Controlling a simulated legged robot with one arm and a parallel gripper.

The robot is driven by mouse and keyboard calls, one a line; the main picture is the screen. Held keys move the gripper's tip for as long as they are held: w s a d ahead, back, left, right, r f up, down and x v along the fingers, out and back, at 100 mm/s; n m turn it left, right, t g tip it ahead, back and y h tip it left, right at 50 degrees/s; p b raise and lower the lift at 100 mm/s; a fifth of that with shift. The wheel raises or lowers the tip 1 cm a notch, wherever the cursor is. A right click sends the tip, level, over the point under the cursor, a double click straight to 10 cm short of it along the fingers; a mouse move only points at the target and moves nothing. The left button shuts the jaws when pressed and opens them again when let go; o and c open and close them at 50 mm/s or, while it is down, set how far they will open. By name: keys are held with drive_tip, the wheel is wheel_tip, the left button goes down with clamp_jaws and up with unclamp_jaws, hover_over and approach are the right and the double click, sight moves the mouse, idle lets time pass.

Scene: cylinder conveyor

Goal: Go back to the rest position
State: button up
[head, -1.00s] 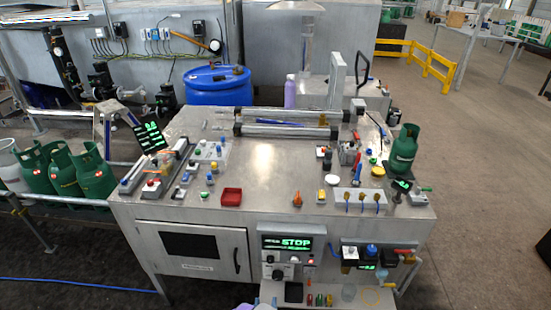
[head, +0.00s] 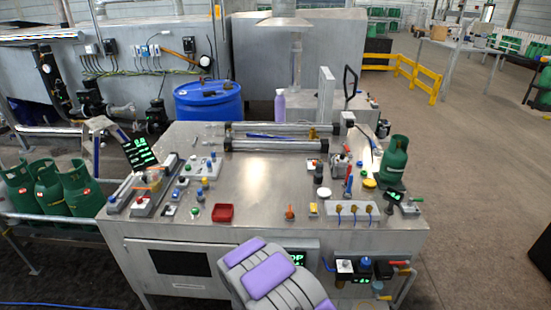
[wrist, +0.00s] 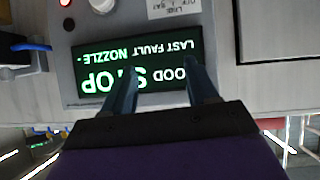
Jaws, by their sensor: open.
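My gripper (wrist: 165,78) shows in the wrist view with its two dark fingers apart and nothing between them. It is in front of the lit green display (wrist: 130,65), which appears upside down there and reads STOP and LAST FAULT NOZZLE. In the head view my purple and grey arm rises from the bottom middle and covers most of that display (head: 298,259). I cannot make out the fingers in the head view.
The metal workbench (head: 262,185) carries a red tray (head: 223,213), rollers (head: 275,146) and several small controls. A green cylinder (head: 394,160) stands at its right; several more stand at left. A blue drum (head: 208,104) is behind. Floor at right is clear.

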drive_tip(key=s+d+r+g+y, duration=0.1)
drive_tip(key=s+d+r+g, duration=0.25)
drive_tip(key=s+r, duration=0.45)
drive_tip(key=s+d+r+g+y, duration=0.1)
drive_tip(key=s+d+r+g, duration=0.25)
drive_tip(key=r, duration=0.75)
drive_tip(key=s+d+r+g, duration=0.2)
drive_tip(key=s+d+r, duration=0.1)
drive_tip(key=s, duration=0.9)
drive_tip(key=s+d+r+g+b, duration=0.1)
drive_tip(key=s+r, duration=0.5)
drive_tip(key=s, duration=0.6)
drive_tip(key=s+d+r+g, duration=0.3)
drive_tip(key=s+d, duration=0.3)
drive_tip(key=s, duration=0.6)
drive_tip(key=shift+r+n+h, duration=0.3)
drive_tip(key=shift+r+h, duration=0.1)
drive_tip(key=shift+r, duration=0.4)
